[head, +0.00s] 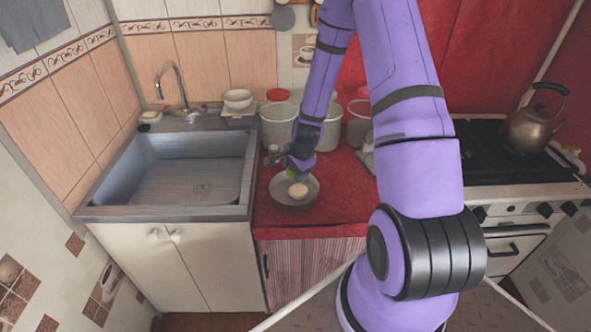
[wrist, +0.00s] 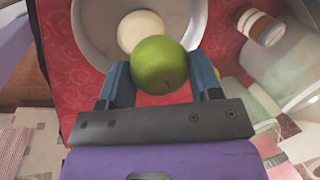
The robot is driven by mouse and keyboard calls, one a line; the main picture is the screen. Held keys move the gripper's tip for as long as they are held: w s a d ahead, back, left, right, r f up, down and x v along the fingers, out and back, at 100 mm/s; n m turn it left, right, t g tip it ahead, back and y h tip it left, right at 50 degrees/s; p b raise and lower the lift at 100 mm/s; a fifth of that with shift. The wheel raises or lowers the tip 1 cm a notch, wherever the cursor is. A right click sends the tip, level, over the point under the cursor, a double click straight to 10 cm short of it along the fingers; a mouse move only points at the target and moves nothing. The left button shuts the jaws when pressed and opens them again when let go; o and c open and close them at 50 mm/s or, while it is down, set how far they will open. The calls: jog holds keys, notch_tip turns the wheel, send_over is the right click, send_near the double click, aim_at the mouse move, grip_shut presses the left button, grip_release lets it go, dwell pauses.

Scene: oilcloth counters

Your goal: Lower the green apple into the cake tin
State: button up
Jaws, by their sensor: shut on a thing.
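The green apple (wrist: 159,65) is held between the two fingers of my gripper (wrist: 162,82) in the wrist view. In the head view a small patch of the apple (head: 291,171) shows under my gripper (head: 298,166). The round grey cake tin (head: 294,204) stands on the red counter. A pale round thing (head: 298,190) lies inside it, and it also shows in the wrist view (wrist: 142,32). The apple appears over the tin's near part in the wrist view (wrist: 88,35). I cannot tell its exact height above the tin.
A small brown-and-white jar (wrist: 261,27) is beside the tin. Several pale canisters (head: 279,125) stand behind it. The sink (head: 195,180) is to the left, with white bowls (head: 238,99) on its back edge. The stove with a kettle (head: 534,126) is to the right.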

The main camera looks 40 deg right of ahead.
jog(key=shift+f, duration=0.15)
jog(key=shift+f, duration=1.25)
jog(key=shift+f, duration=1.6)
dwell(0.8)
jog(key=o, duration=1)
